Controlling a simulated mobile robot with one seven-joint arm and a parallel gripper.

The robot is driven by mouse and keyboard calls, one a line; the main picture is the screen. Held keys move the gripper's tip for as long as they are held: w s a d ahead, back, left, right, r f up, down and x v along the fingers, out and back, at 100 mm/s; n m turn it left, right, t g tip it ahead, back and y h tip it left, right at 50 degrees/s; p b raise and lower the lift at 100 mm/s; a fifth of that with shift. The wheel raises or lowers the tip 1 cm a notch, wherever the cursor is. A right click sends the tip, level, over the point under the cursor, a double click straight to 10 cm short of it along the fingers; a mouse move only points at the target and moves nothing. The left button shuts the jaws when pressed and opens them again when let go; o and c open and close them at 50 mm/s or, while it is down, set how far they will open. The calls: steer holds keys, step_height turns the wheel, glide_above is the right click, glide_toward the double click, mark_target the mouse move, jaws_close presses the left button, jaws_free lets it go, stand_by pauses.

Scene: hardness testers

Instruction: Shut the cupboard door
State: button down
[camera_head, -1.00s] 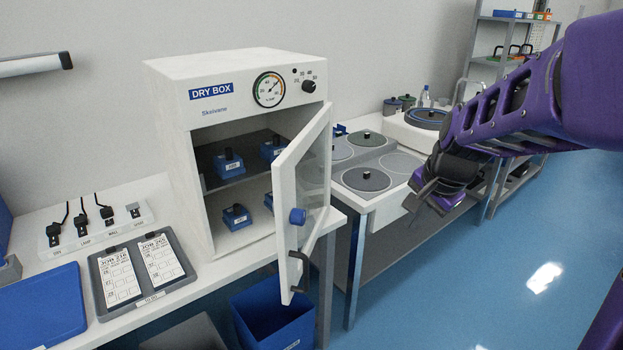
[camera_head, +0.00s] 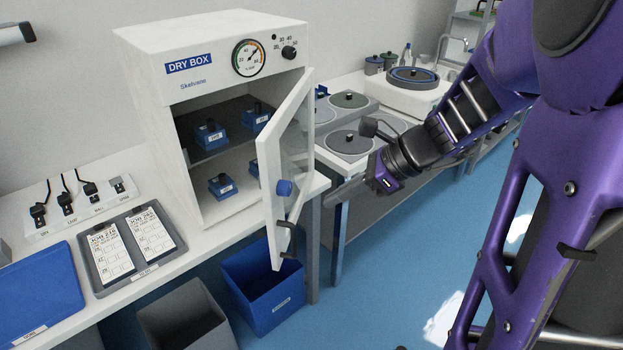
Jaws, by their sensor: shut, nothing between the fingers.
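The cupboard is the white dry box (camera_head: 150,60) on the bench, with a dial and a knob on its front. Its glazed, white-framed door (camera_head: 272,185) stands wide open, swung out on the right side. My gripper (camera_head: 338,194) is shut and empty, to the right of the door. It points left toward the door, with a visible gap in the picture. The fingertips are small and pale, and their exact distance from the door is unclear.
Several blue blocks (camera_head: 211,134) sit on the box's shelves. A blue bin (camera_head: 262,290) and a grey bin (camera_head: 185,318) stand below. A grey tray with cards (camera_head: 142,280) lies left on the bench. Round grey plates (camera_head: 349,141) occupy the surface behind my gripper.

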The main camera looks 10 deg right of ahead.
mark_target(274, 219)
steer(key=x, duration=0.3)
steer(key=a+r+x, duration=0.1)
steer(key=x, duration=0.3)
steer(key=b+x, duration=0.1)
steer(key=x, duration=0.2)
steer(key=shift+w+a+r, duration=0.1)
steer(key=shift+w+a, duration=0.45)
steer(key=shift+a, duration=0.3)
